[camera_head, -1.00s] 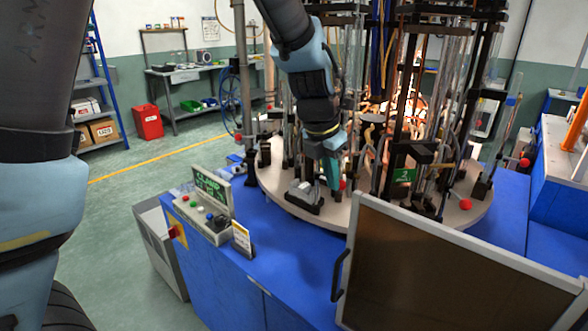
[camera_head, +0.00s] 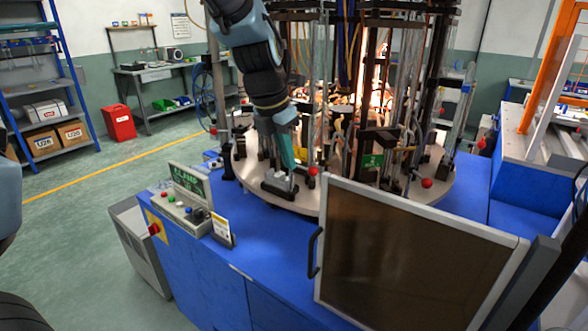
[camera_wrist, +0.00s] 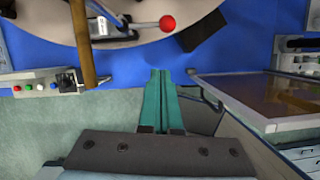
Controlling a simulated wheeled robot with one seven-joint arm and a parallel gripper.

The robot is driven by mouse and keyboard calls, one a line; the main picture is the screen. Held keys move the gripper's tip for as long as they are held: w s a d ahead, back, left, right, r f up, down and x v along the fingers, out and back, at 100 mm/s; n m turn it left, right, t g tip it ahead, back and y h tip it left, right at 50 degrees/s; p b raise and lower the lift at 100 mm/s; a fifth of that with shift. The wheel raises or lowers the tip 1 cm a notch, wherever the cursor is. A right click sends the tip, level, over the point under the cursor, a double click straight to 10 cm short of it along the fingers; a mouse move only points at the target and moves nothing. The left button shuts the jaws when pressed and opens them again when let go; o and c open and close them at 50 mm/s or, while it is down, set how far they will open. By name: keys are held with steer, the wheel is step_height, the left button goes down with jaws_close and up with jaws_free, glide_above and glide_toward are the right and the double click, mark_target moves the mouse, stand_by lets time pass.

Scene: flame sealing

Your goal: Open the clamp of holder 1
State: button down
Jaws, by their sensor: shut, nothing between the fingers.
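A clamp lever with a red ball knob (camera_wrist: 167,23) lies on the pale round table in the wrist view, level with the picture's top. The same red knob (camera_head: 312,171) shows at the table's front in the head view. A green sign with a 2 (camera_head: 372,160) marks a holder to its right; I cannot read a label for holder 1. My gripper (camera_wrist: 160,72) has teal fingers, shut and empty, with its tips below the knob in the wrist view and apart from it. In the head view the gripper (camera_head: 289,168) hangs just left of the knob, above a black clamp base (camera_head: 278,189).
The round table (camera_head: 240,165) carries several glass tubes and dark posts, with flames behind. A control box (camera_head: 180,208) and framed dark panel (camera_head: 410,250) stand on the blue bench. More red knobs (camera_head: 427,183) sit to the right. A wooden-coloured post (camera_wrist: 83,42) stands left in the wrist view.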

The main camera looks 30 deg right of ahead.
steer(key=b+v, duration=0.1)
steer(key=v, duration=0.6)
stand_by(0.4)
